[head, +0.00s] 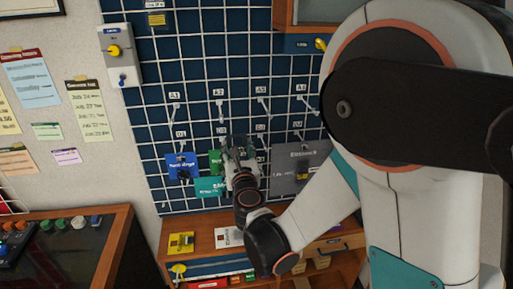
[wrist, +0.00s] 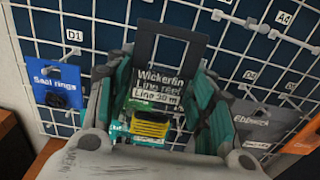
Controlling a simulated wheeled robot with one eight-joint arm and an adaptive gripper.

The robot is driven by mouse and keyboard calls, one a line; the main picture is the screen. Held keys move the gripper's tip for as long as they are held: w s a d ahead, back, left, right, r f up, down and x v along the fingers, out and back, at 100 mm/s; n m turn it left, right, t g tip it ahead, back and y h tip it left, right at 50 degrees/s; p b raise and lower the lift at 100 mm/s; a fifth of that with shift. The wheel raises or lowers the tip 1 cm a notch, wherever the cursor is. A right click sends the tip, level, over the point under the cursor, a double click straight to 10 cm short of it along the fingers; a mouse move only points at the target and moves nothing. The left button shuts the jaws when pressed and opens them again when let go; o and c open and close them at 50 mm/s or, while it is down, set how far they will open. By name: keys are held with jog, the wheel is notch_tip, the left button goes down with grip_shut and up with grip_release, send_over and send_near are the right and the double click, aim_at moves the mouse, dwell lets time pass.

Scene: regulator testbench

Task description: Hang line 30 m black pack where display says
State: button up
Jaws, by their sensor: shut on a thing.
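My gripper (wrist: 160,88) is shut on a pack with a dark header card (wrist: 166,50), marked "Wickerfin Line reel Line 30 m". The pack is upright in front of the blue pegboard with white grid (head: 190,60). I cannot tell if its header touches a hook. In the head view my gripper (head: 240,168) is in front of the lower hook row, and the pack is mostly hidden. Hook labels A1 (head: 174,96), A2 (head: 218,92) and A3 (head: 261,93) show. No readable display text is visible.
A blue "Seal rings" pack (wrist: 57,84) hangs at D1, left of my gripper. A teal pack (head: 208,187) is close beside it. A grey "Ebbrock" pack (wrist: 256,122) hangs to the right. A wooden shelf (head: 205,225) with a yellow pack (head: 181,242) lies below.

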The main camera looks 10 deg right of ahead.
jog(key=s+a+r+p, duration=0.2)
jog(key=a+r+p, duration=0.1)
jog(key=a+r, duration=0.15)
jog(key=w+f, duration=0.1)
jog(key=w, duration=0.8)
jog(key=shift+w+d+f, duration=0.2)
jog(key=shift+w+f, duration=0.05)
jog(key=shift+w, duration=0.1)
dwell(0.8)
dwell(0.7)
jog(key=o, duration=1.3)
jog(key=shift+c, duration=0.2)
jog(key=shift+s, duration=0.1)
